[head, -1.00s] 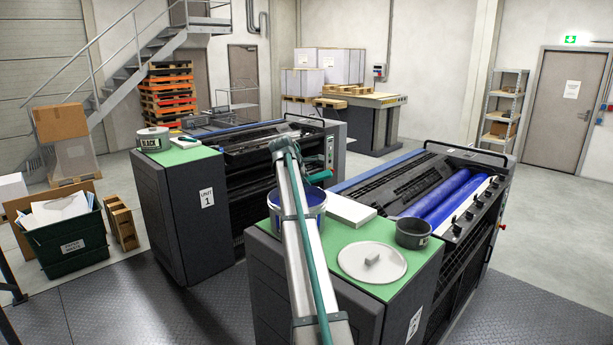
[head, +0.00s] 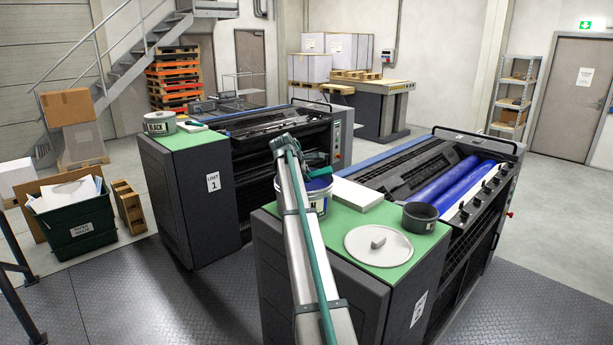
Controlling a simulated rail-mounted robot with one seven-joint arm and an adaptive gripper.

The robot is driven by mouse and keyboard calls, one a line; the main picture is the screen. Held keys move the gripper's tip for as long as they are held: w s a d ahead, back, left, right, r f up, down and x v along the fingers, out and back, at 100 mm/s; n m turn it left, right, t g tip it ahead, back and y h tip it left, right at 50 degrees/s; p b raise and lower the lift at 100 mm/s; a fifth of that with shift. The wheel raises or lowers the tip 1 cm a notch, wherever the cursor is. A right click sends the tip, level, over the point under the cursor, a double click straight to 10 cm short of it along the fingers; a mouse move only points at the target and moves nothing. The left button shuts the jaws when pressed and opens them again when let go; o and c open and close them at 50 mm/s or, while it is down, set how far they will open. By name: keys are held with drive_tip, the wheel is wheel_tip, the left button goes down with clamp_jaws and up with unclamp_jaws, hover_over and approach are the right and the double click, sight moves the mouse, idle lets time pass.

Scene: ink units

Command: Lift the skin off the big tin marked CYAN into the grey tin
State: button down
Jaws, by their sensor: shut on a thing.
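The big tin (head: 319,203) stands on the green top of the nearer unit, with deep blue ink inside. My arm hides much of its side, and only a last letter of its label shows. The grey tin (head: 419,222) stands on the same top to the right, beside the rollers. My gripper (head: 319,173) is small and dark teal, low over the big tin's mouth. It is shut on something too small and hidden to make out. I cannot tell whether that thing touches the ink, and no skin can be told apart from the ink.
A white block (head: 356,195) lies between the two tins. Blue rollers (head: 455,190) lie behind the grey tin. Unit 1 (head: 194,200), bearing the BLACK tin (head: 159,124), stands left.

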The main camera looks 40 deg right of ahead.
drive_tip(key=shift+r, duration=0.1)
wheel_tip(320, 180, up, 10)
drive_tip(key=p, duration=0.5)
idle(0.6)
idle(0.4)
